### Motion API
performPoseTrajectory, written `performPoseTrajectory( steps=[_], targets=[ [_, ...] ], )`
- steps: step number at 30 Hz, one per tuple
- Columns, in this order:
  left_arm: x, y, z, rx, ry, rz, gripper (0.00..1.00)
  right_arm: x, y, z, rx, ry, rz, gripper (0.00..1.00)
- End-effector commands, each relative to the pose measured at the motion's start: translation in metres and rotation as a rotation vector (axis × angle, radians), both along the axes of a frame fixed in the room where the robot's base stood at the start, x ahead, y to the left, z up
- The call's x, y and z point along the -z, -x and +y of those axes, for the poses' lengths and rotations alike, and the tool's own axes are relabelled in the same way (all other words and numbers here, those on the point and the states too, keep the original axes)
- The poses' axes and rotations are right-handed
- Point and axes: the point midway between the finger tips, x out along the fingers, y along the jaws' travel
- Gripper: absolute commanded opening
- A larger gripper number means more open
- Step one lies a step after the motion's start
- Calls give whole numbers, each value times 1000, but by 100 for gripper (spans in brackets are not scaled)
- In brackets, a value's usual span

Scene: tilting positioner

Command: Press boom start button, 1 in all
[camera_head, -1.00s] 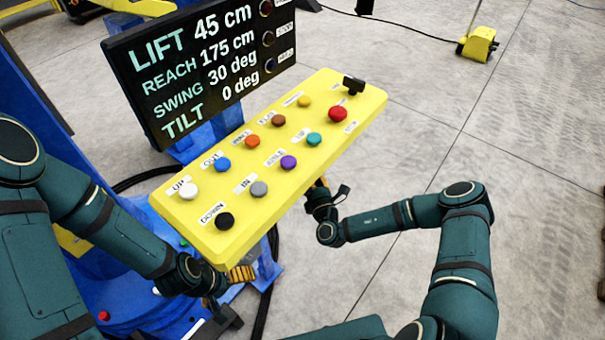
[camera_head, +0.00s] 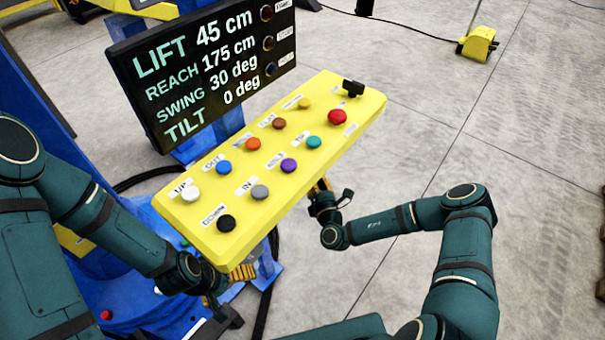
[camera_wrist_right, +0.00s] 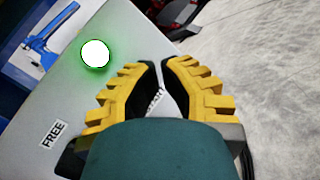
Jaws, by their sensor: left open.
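In the right wrist view, a round button (camera_wrist_right: 95,54) glows white with a green rim on a grey panel (camera_wrist_right: 100,20). My right gripper (camera_wrist_right: 161,63) is in front of this panel, to the right of the lit button and apart from it. Its yellow fingers nearly meet at the tips, with a narrow gap and nothing seen held. A partly hidden label shows between the fingers. In the head view, the yellow console hides most of the right gripper (camera_head: 322,187). My left gripper (camera_head: 242,272) is partly hidden below the console's near left end.
The yellow console (camera_head: 345,105) carries several coloured buttons. Behind it a black display (camera_head: 135,62) reads lift 45 cm, reach 175 cm, swing 30 deg, tilt 0 deg. Open concrete floor lies to the right.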

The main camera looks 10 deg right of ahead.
Motion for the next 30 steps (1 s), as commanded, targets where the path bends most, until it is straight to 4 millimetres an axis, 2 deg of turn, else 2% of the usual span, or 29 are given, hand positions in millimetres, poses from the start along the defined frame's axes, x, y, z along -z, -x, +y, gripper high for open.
performPoseTrajectory(
  steps=[10, 24, 30],
  targets=[
    [-2, 0, 0, 0, 0, 0, 100, 0, 3, -2, 1, -1, 1, 0],
    [-22, 0, 0, 0, 0, 0, 100, -1, 34, -27, 2, 0, 1, 0],
    [-24, 0, 0, 0, 0, 0, 100, 0, 40, -31, 0, -2, 0, 0]
  ],
)
